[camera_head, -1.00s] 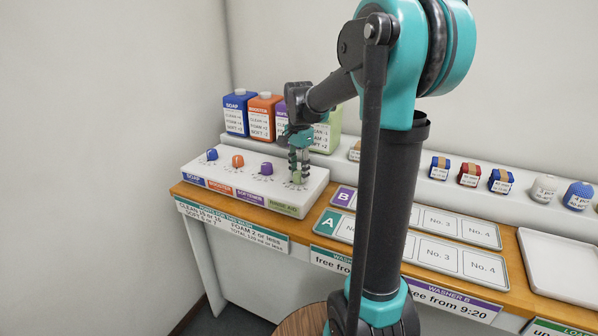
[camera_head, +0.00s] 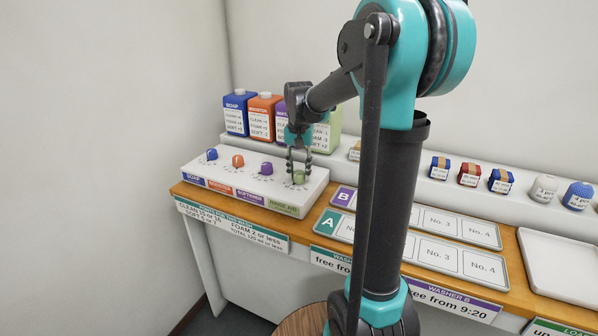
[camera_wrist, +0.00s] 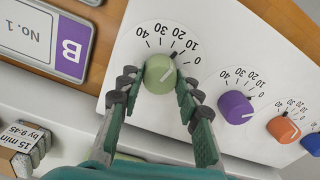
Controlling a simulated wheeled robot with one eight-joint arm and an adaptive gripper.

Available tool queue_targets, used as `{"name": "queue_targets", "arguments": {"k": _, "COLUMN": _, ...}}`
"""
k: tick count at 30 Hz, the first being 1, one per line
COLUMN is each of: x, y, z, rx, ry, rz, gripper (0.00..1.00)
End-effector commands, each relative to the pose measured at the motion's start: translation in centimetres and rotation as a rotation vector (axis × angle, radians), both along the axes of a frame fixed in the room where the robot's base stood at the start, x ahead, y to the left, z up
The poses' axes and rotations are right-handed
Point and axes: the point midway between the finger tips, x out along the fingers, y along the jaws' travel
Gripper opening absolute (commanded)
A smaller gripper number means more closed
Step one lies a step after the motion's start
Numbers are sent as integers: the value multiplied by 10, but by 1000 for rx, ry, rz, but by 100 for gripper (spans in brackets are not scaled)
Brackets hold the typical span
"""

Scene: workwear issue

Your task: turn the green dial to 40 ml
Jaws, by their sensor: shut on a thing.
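The green dial (camera_head: 299,177) is the rightmost knob on the white dispenser panel (camera_head: 225,173). In the wrist view the green dial (camera_wrist: 160,74) shows whole, with its scale from 0 to 40 printed around it upside down. Its white line seems to point toward the 0 end. My gripper (camera_head: 299,170) is over it with its fingers pointing down. In the wrist view my gripper (camera_wrist: 158,80) has one finger on each side of the dial, shut on it; contact at the tips is hard to make out.
A purple dial (camera_wrist: 235,107) and an orange dial (camera_wrist: 283,128) stand beside the green one, with a blue dial (camera_head: 212,154) at the far end. Bottles, including a blue one (camera_head: 238,112), stand on the ledge behind. Tray B (camera_wrist: 40,38) lies next to the panel.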

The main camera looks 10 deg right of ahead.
Motion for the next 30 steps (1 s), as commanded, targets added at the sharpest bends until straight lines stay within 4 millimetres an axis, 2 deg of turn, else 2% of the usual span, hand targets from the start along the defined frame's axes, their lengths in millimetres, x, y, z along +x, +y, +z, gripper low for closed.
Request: {"name": "queue_targets", "arguments": {"k": 30, "x": 1, "y": 0, "z": 0, "rx": 0, "ry": -1, "rz": 925, "gripper": 5}}
